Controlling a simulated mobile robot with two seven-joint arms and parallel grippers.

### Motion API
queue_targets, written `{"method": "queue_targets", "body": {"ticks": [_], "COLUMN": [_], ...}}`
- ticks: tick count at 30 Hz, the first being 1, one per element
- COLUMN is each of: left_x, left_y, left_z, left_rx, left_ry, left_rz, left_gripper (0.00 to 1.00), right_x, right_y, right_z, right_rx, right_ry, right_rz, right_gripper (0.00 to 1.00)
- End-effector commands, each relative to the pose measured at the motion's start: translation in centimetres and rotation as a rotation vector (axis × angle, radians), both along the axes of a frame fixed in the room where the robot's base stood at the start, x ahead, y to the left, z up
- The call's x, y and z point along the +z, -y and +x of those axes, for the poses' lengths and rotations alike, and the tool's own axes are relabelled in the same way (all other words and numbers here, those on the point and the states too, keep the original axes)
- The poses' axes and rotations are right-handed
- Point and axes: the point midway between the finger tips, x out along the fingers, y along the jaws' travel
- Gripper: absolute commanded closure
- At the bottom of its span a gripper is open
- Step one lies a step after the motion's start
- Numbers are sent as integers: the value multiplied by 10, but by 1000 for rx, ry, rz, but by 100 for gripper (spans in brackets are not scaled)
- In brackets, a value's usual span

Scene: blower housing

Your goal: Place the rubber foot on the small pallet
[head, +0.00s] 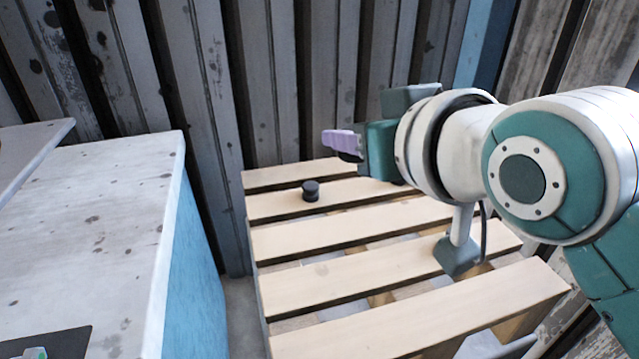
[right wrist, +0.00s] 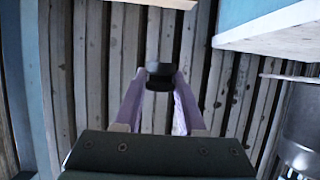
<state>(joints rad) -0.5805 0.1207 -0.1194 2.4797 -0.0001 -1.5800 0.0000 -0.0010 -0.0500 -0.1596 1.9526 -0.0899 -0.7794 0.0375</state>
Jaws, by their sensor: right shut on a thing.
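My right gripper (head: 341,141), with purple fingers, is above the far part of the small pallet (head: 335,272). It is shut on a black rubber foot, which shows between the fingertips in the right wrist view (right wrist: 160,76); in the head view the fingers mostly hide it. A second short black cylinder (head: 311,191), like a rubber foot, stands upright on the pallet's second slat from the back. It is lower and to the left of my right gripper. My left gripper is not in view.
A worn white bench (head: 90,220) with a blue side stands left of the pallet. A dark mat (head: 70,345) lies at its near corner. A ribbed metal wall (head: 290,80) is behind the pallet. The left ends of the nearer slats are clear, with gaps between slats.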

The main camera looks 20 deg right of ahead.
Motion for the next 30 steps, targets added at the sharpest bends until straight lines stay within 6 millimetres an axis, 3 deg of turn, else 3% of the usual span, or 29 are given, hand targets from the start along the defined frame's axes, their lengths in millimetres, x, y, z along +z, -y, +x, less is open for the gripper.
{"method": "queue_targets", "body": {"ticks": [9,15,23,30], "left_x": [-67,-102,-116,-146], "left_y": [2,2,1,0], "left_z": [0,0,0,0], "left_rx": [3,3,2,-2], "left_ry": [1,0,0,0], "left_rz": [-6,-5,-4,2], "left_gripper": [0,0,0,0], "right_x": [-93,-142,-161,-200], "right_y": [-1,-1,-1,0], "right_z": [0,0,-1,-1], "right_rx": [0,0,-1,-1], "right_ry": [-3,-2,-1,-2], "right_rz": [0,0,0,-1], "right_gripper": [100,100,100,100]}}
